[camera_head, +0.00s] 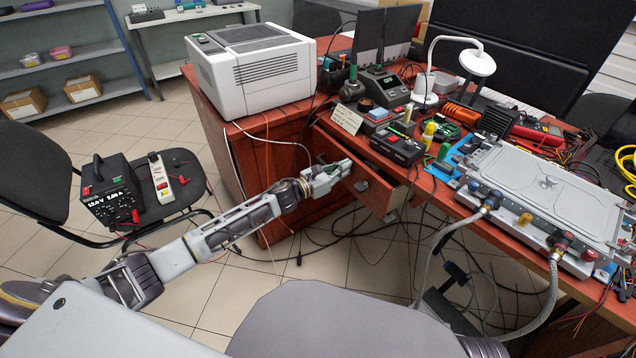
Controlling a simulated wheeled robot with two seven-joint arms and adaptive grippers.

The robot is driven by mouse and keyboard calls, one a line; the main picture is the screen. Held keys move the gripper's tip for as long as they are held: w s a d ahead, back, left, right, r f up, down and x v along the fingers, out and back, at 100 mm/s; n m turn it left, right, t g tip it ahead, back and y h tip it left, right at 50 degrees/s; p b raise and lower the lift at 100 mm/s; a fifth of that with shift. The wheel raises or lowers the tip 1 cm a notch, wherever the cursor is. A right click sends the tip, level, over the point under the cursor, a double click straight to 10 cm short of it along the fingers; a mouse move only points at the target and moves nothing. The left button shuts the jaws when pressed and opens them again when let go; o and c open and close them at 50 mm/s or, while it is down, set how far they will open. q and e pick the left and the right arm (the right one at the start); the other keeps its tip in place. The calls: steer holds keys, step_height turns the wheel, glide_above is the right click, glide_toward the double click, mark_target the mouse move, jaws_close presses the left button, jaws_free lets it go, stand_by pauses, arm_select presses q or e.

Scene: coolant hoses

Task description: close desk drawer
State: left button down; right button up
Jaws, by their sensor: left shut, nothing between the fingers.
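The desk drawer (374,190) is a red wooden drawer under the desk top, and it stands pulled out from the desk (285,135). Its front panel faces me and carries a small grey handle or lock near its middle. My left gripper (343,168) is shut and empty at the left end of the drawer front. It looks close to the panel, but I cannot tell whether it touches. The drawer's inside is mostly hidden by the desk top and my gripper. My right gripper is not in view.
A white printer (250,75) stands on the desk's left part. A metal unit (545,205) with hoses sits on the right. A black chair (40,165) holds a power supply (112,190). Cables (335,240) hang and lie below the drawer.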

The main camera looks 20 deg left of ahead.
arm_select(q)
steer(key=b+x, duration=0.4)
steer(key=x, duration=0.9)
steer(key=shift+d, duration=0.15)
steer(key=shift+w+d, duration=0.15)
steer(key=shift+w, duration=0.2)
steer(key=shift+r, duration=0.1)
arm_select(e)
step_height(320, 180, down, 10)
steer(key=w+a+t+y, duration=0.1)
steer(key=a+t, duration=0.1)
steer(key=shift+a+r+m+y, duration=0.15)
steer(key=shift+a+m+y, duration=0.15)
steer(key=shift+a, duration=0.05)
arm_select(q)
steer(key=shift+r, duration=0.15)
